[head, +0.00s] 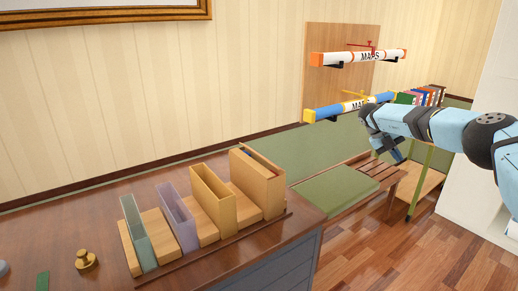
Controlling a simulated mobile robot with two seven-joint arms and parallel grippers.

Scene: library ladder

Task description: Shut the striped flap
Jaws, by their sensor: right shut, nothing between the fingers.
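I cannot make out a striped flap for certain in the head view. My right gripper (393,151) is dark and hangs at the end of the pale blue arm that comes in from the right. My left gripper is not in view.
A white-and-orange map tube (345,58) is mounted on a wooden panel (318,38). A green cushion (338,191) lies on the bench. Several upright holders, including a purple one (177,215), stand on the desk near a brass weight (86,260). Wooden floor (410,255) is clear at lower right.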

